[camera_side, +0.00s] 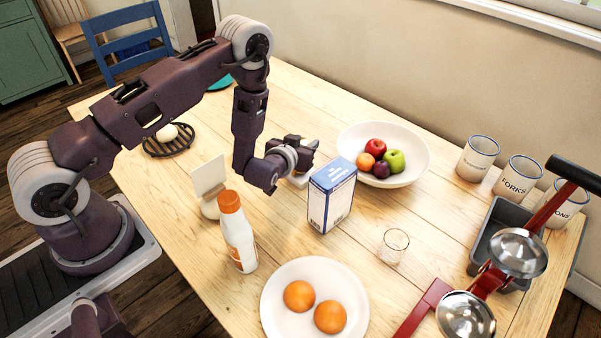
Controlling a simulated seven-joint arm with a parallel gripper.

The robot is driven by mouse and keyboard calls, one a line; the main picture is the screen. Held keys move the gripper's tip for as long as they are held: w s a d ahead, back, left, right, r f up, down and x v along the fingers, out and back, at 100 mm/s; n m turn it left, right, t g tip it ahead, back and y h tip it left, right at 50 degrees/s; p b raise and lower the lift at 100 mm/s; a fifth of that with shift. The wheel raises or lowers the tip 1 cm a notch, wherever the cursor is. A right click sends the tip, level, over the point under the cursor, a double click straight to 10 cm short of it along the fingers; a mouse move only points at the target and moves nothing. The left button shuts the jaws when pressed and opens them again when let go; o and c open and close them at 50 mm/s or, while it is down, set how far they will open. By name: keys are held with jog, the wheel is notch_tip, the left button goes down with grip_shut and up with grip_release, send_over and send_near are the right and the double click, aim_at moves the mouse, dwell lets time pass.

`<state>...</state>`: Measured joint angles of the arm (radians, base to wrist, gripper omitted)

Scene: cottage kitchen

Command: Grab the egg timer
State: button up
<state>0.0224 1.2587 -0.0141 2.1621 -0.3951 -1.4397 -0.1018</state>
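A white, egg-shaped object (167,133) rests on a dark slatted trivet (183,146) at the left of the table. It may be the egg timer, but it is too small to be sure. My gripper (306,167) is over the middle of the table, well to the right of the egg-shaped object. It is behind the blue and white carton (332,196) and left of the fruit bowl. The carton and the viewing angle obscure the fingertips, so I cannot tell whether they are open or shut.
An orange-capped bottle (239,232) and a white stand-up card (209,178) stand left of the carton. A fruit bowl (416,159), a glass (393,246), a plate with two oranges (315,268), labelled canisters (478,158), a grey tin (480,251) and red-handled utensils (487,281) crowd the right and front.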

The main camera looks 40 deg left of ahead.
grip_shut()
jog(key=shift+r, duration=0.1)
dwell(1.0)
